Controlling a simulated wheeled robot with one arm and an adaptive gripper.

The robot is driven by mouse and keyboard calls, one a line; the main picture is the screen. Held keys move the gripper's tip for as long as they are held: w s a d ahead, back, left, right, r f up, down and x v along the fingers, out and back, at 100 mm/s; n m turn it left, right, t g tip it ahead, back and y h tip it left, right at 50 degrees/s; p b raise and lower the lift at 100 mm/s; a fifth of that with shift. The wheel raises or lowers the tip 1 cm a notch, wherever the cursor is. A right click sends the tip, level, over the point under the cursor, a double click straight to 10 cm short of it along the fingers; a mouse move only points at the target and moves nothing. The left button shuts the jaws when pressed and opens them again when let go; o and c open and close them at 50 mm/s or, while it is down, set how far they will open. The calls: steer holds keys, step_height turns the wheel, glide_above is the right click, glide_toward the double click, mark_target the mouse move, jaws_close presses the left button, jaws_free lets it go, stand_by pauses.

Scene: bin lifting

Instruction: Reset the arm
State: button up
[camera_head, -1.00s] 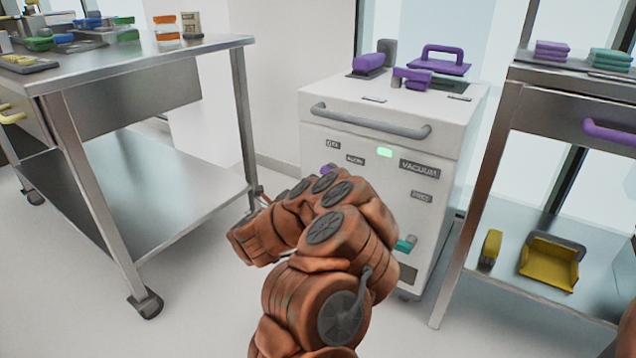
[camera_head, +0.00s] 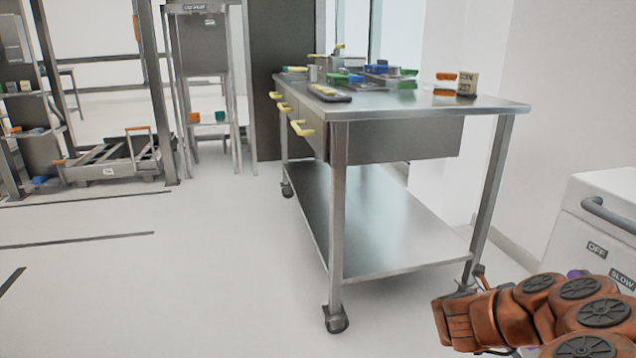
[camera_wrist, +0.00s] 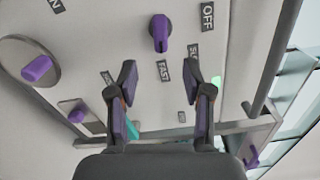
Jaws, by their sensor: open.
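My gripper (camera_wrist: 164,100) is open and empty in the wrist view, its two dark fingers with purple pads held apart. Between and beyond the fingers is the white front of a machine (camera_wrist: 130,50), with a purple knob (camera_wrist: 159,32) and labels such as OFF and FAST. No object is between the fingers. I cannot tell how far the fingertips are from the panel. In the head view my orange-brown arm is folded at the lower right, and the gripper itself is not visible there. The machine (camera_head: 600,195) shows only partly at the right edge.
A steel wheeled table (camera_head: 390,105) with yellow drawer handles stands in the middle, holding trays, coloured containers and small boxes. A low cart (camera_head: 115,165) and shelving stand far left. The floor (camera_head: 200,270) left of the table is open. In the wrist view, a bar handle (camera_wrist: 272,60) crosses the right side.

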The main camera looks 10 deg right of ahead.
steer(key=w+a+r+n+t+y+p, duration=0.8)
steer(key=w+a+r+n+t+p, duration=0.35)
steer(key=w+a+r, duration=0.65)
steer(key=s+a+r+n+y+p, duration=0.1)
steer(key=a+r+n+y+p, duration=0.5)
steer(key=a, duration=0.5)
steer(key=a+r+n+y+p, duration=0.4)
steer(key=a+r+n+p, duration=0.2)
steer(key=a+r, duration=0.3)
steer(key=s+a+r+n+g+y+p, duration=0.2)
steer(key=s+a+r+n+g+p, duration=0.15)
steer(key=s+a+p, duration=0.35)
steer(key=s+a+r+n+g+y+p, duration=0.1)
steer(key=s+a+r+n+g+p, duration=0.3)
steer(key=s, duration=0.6)
steer(key=s+d+r+n+g+h+p, duration=0.1)
steer(key=s+p, duration=0.3)
steer(key=s, duration=0.4)
steer(key=s+d+r+n+g+h+p, duration=0.1)
steer(key=s+d+r+n+g+p, duration=0.1)
steer(key=s, duration=0.7)
steer(key=s+d+r+n+g+h+p, duration=0.1)
steer(key=s+d+r+n+g+p, duration=0.1)
steer(key=s+r+p, duration=0.3)
steer(key=s+n+g+p, duration=0.1)
steer(key=s, duration=0.2)
steer(key=shift+s+n+g+p, duration=0.3)
steer(key=shift+s+g+p, duration=0.05)
steer(key=shift+g, duration=0.05)
